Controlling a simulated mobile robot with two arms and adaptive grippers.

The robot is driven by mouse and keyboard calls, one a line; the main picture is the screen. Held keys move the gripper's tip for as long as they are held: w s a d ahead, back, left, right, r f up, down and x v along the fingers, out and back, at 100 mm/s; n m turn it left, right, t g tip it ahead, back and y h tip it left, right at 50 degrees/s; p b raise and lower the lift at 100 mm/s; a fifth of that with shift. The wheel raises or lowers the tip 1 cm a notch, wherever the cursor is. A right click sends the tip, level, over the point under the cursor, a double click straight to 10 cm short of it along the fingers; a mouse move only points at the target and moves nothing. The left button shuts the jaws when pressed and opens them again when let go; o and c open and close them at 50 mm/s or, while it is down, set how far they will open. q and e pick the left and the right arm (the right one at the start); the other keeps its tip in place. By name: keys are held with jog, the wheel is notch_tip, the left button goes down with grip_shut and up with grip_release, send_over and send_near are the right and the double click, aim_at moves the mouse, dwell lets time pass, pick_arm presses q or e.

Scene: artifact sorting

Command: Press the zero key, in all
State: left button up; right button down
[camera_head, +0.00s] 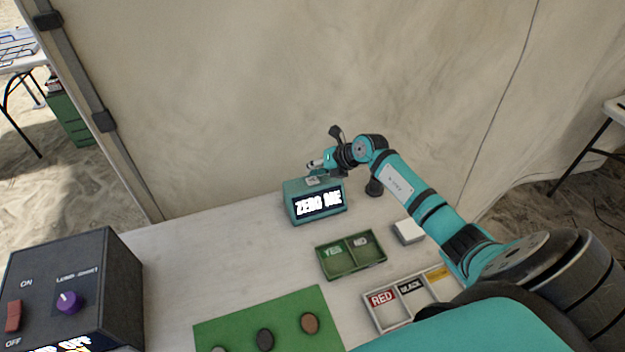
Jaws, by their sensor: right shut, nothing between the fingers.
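A teal box (300,213) stands near the back of the table, and its front display reads "ZERO ME". A small pale key (313,181) shows on its top. My right gripper (312,166) is shut and empty, with its fingertips just above the top of the box by the key. I cannot tell whether the fingertips touch the key. My left gripper is not in view.
A green two-part tray (352,268) marked YES and NO and a white block (408,232) stand right of centre. A tray marked RED and BLACK (375,314) is nearer. A green mat (285,309) holds several round pieces. A dark control box (95,260) stands at the left.

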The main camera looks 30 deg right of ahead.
aim_at(314, 178)
jog(key=shift+f, duration=0.1)
dwell(0.4)
jog(key=shift+f, duration=0.35)
jog(key=shift+f+b, duration=0.15)
jog(key=shift+b, duration=0.2)
jog(key=shift+s+f, duration=0.1)
jog(key=shift+f, duration=0.4)
dwell(0.7)
jog(key=shift+r+p, duration=0.7)
jog(key=shift+r, duration=0.25)
notch_tip(314, 178, up, 5)
jog(key=p, duration=0.4)
jog(key=shift+r+p, duration=0.1)
jog(key=shift+p, duration=0.3)
